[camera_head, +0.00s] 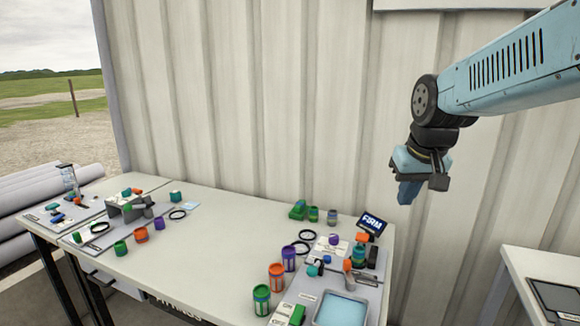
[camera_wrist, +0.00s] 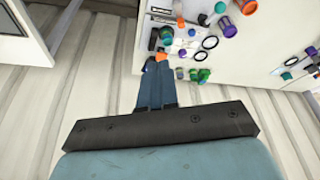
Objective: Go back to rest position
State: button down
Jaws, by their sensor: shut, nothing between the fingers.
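My gripper (camera_head: 407,192) hangs from my blue arm at the upper right of the head view, in the air in front of the ribbed wall. It is above the right end of the white table (camera_head: 215,220) and clear of everything on it. In the wrist view my gripper's two blue fingers (camera_wrist: 157,66) lie close together with nothing held between them. An orange item shows just past the fingertips in the wrist view, on the table far below. No part of my gripper touches the table or the wall.
Purple, orange and green canisters (camera_head: 276,276), black rings, a grey tray (camera_head: 340,308) and a dark sign (camera_head: 371,224) crowd the table's right end. A second white table (camera_head: 545,270) stands at the lower right. The ribbed wall (camera_head: 290,100) is behind. The air around my arm looks clear.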

jog(key=s+t, duration=0.1)
jog(key=s, duration=1)
jog(key=shift+s, duration=0.35)
jog(key=shift+a+r, duration=0.1)
